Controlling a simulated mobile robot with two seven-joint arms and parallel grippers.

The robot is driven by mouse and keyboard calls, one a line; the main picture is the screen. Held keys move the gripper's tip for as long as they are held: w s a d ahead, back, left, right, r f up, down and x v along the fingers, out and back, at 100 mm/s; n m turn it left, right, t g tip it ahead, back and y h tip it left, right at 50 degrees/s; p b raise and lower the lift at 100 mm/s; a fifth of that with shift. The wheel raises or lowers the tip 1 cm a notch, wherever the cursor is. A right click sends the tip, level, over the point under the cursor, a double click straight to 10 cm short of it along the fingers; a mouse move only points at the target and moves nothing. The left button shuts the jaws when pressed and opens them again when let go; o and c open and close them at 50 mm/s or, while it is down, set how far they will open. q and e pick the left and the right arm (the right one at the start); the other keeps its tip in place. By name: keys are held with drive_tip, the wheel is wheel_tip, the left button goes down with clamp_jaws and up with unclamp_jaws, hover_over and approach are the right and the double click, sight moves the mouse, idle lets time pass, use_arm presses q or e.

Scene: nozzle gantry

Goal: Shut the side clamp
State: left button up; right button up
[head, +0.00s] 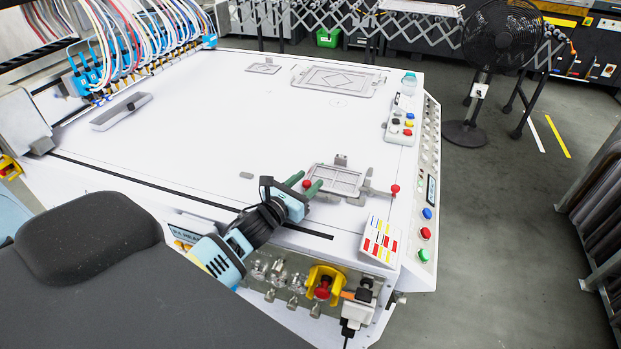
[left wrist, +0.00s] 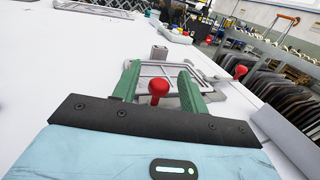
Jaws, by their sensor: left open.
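A grey metal frame (head: 338,180) lies on the white table near its front right corner. One red clamp knob (head: 306,183) is at its near left side, and another red clamp knob (head: 395,189) stands at its right. My left gripper (head: 304,182) is open, with its green fingers on either side of the nearer knob. In the left wrist view this knob (left wrist: 158,90) shows between the fingers, with visible space beside it. The other knob (left wrist: 240,71) stands farther right, clear of the fingers. I cannot tell which knob is the side clamp's. My right gripper is not in view.
The white table (head: 220,130) is mostly clear in the middle. A button panel (head: 427,215) runs along its right edge, with a colour-label card (head: 381,240) at the front corner. Hoses and blue nozzles (head: 115,50) stand at the back left. A fan (head: 495,45) stands beyond.

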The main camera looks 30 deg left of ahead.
use_arm(q)
drive_tip(key=shift+w+d, duration=0.1)
drive_tip(key=shift+w, duration=0.95)
clamp_jaws()
